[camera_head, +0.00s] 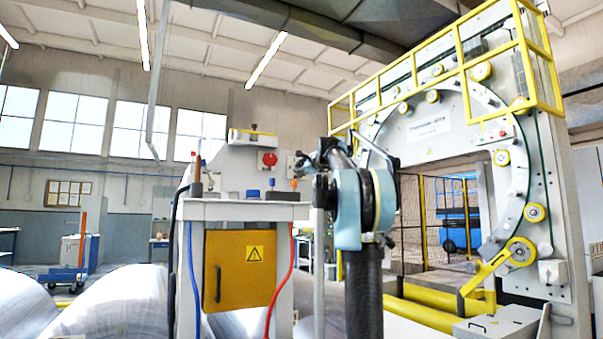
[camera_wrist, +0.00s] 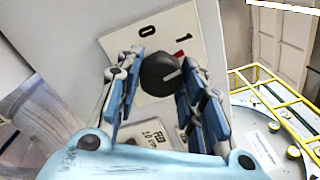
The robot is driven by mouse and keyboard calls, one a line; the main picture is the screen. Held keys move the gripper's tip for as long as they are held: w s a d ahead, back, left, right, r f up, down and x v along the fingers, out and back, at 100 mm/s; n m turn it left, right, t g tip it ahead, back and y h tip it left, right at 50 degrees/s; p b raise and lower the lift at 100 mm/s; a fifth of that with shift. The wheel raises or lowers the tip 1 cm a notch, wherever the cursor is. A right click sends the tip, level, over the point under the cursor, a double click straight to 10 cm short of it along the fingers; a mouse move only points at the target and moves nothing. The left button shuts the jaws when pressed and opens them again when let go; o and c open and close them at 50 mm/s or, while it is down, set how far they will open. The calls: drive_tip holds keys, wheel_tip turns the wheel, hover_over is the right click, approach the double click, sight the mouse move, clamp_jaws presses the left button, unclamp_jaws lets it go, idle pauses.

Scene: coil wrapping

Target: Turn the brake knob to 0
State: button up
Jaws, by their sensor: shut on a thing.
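The brake knob (camera_wrist: 160,74) is a dark round knob on a white plate (camera_wrist: 190,22) marked 0 and 1. A white line on the knob points to the right in the wrist view, clear of the 0, and a red mark shows beside it. My gripper (camera_wrist: 161,68) is shut on the knob, one blue-padded finger on each side. In the head view my gripper (camera_head: 309,168) reaches left to the grey panel; the knob is hard to make out there.
A red round button (camera_head: 269,159) sits on the panel left of my gripper. A grey bench (camera_head: 240,210) with a yellow door (camera_head: 240,268) stands below. A large ring machine (camera_head: 550,130) with yellow rails is at the right.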

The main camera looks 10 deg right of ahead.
drive_tip(key=n, duration=0.7)
drive_tip(key=shift+s+n+y, duration=0.1)
drive_tip(key=shift+n+y, duration=0.2)
drive_tip(key=n, duration=0.4)
drive_tip(key=shift+n, duration=2.2)
drive_tip(key=o, duration=1.1)
drive_tip(key=shift+c, duration=0.2)
